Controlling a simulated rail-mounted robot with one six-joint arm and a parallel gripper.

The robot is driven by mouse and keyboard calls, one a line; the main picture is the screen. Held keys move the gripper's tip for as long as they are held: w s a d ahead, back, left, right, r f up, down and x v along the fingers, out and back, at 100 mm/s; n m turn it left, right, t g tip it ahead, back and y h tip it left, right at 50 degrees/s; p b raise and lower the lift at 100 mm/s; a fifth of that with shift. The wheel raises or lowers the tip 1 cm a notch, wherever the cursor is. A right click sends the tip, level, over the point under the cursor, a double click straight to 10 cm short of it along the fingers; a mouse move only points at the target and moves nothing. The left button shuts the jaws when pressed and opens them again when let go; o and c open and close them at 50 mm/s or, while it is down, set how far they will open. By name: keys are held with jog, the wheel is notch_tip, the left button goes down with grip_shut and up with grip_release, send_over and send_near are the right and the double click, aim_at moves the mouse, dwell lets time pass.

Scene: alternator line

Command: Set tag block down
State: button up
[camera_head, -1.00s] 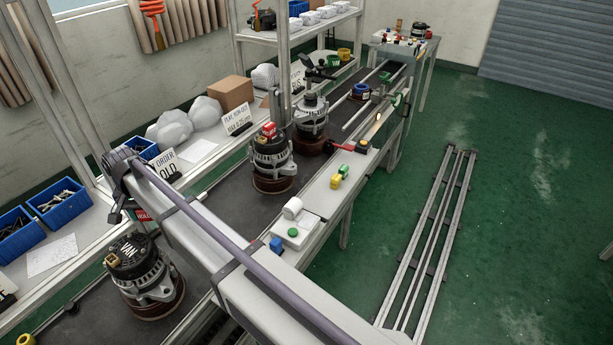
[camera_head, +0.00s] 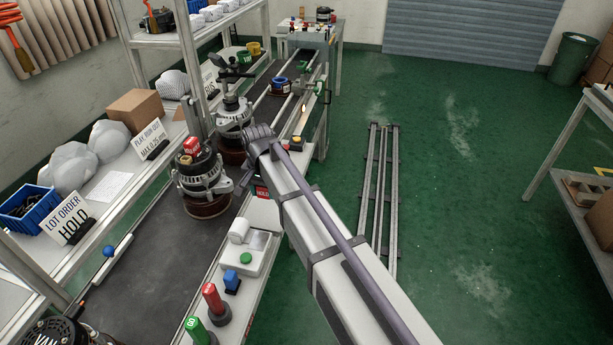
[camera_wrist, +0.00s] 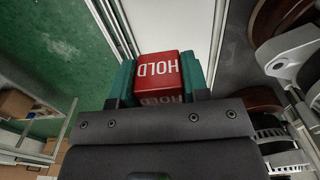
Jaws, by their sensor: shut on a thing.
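My gripper (camera_wrist: 160,80) is shut on a red tag block (camera_wrist: 158,66) lettered HOLD, with a teal finger on each side of it. In the head view the red block (camera_head: 262,191) shows small at the end of my arm, over the pale ledge along the conveyor's right side. In the wrist view a white surface (camera_wrist: 172,25) lies beyond the block. I cannot tell whether the block touches it. A second red block (camera_head: 193,145) sits on top of the nearer alternator (camera_head: 202,180), left of my gripper.
A white device with a green button (camera_head: 246,258), a blue stamp (camera_head: 232,280), a red stamp (camera_head: 214,300) and a green stamp (camera_head: 196,330) stand on the ledge nearer me. Another alternator (camera_head: 233,115) stands farther back. The dark conveyor (camera_head: 150,255) has a bare stretch.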

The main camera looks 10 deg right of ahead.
jog(key=b, duration=0.7)
send_over(267, 220)
notch_tip(267, 220, down, 7)
jog(key=shift+a+r, duration=0.1)
jog(key=shift+p, duration=0.3)
notch_tip(267, 220, down, 4)
jog(key=b, duration=0.4)
jog(key=shift+r, duration=0.15)
jog(key=shift+r+p, duration=0.25)
jog(key=shift+p, duration=0.05)
jog(key=shift+f, duration=0.2)
jog(key=o, duration=0.9)
jog(key=shift+r, duration=0.1)
